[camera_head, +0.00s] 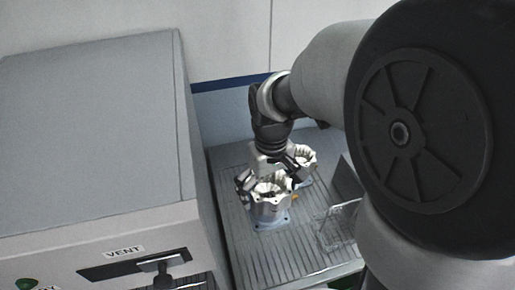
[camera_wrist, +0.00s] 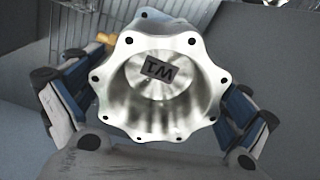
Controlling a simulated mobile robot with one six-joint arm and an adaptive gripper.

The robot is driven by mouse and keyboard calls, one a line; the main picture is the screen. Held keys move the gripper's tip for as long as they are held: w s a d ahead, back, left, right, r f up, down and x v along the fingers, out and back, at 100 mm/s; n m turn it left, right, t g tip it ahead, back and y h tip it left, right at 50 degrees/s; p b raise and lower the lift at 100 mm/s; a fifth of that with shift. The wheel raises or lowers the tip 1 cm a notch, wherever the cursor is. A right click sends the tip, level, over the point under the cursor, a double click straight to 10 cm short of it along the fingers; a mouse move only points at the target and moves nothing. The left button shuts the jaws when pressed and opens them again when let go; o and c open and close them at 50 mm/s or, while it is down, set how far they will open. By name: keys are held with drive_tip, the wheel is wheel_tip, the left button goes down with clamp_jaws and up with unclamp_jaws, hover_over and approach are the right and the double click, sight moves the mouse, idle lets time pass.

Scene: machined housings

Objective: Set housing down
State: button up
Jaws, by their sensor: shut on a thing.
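A silver machined housing (camera_wrist: 115,85) with a scalloped, bolt-holed rim fills the middle of the wrist view. My gripper (camera_wrist: 160,110) has one finger on each side and is shut on this housing. In the head view the housing (camera_head: 269,208) is upright below my gripper (camera_head: 264,184), at a ribbed grey surface (camera_head: 265,262). A bluish base shows under it; whether it touches the surface I cannot tell.
A second silver housing (camera_head: 308,160) stands just behind, to the right. A clear wire-like holder (camera_head: 335,228) is at right. A large grey cabinet (camera_head: 90,130) marked "VENT" borders the ribbed surface on the left. The front of that surface is clear.

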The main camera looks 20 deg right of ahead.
drive_tip(key=shift+w+f, duration=0.2)
drive_tip(key=shift+f, duration=0.1)
wheel_tip(320, 180, down, 19)
drive_tip(key=b, duration=0.4)
drive_tip(key=shift+f+b, duration=0.15)
drive_tip(key=shift+b, duration=0.2)
drive_tip(key=shift+s, duration=0.1)
drive_tip(key=o, duration=1.6)
drive_tip(key=shift+f, duration=0.2)
drive_tip(key=shift+o, duration=0.6)
